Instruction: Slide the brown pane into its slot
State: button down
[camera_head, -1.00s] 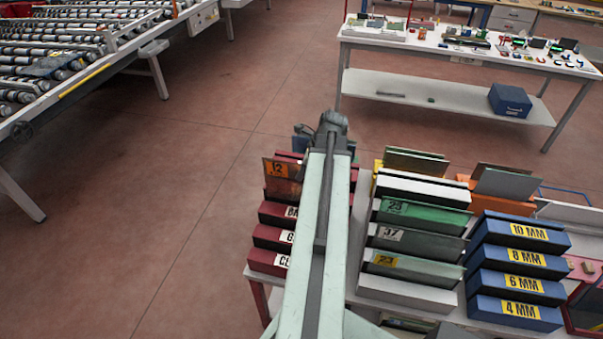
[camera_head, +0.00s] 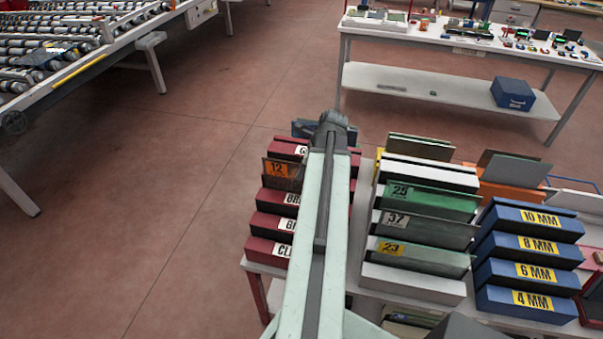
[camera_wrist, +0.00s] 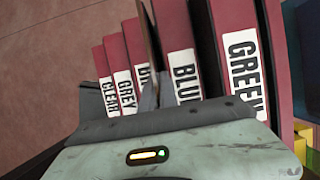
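The brown pane (camera_head: 283,170) has an orange label reading 12 and stands upright over the red rack. In the wrist view it shows nearly edge-on as a thin brown strip (camera_wrist: 150,40). My gripper (camera_wrist: 149,98) appears shut on its near edge; my arm hides the grip in the head view. The red rack blocks read CLEAR (camera_wrist: 108,95), GREY (camera_wrist: 124,90), a partly hidden one starting BR (camera_wrist: 146,78), BLUE (camera_wrist: 184,72) and GREEN (camera_wrist: 242,70). The pane is between the BR block and BLUE. Its lower edge is hidden, so I cannot tell whether it is in a slot.
White blocks with green-tinted panes (camera_head: 425,200) stand right of my arm. Blue blocks marked in MM (camera_head: 530,245) are further right on the same table. A roller conveyor (camera_head: 70,55) is at the left. Open floor (camera_head: 190,200) lies between conveyor and rack.

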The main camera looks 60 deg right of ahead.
jog(key=shift+f+b, duration=0.4)
jog(key=shift+b, duration=0.05)
dwell(0.5)
jog(key=c, duration=1.6)
grip_release()
jog(key=shift+o, duration=0.2)
jog(key=p+v, duration=0.7)
jog(key=shift+r, duration=0.25)
jog(key=shift+s+r+p, duration=0.15)
jog(key=shift+r+p, duration=0.15)
jog(key=shift+f, duration=0.15)
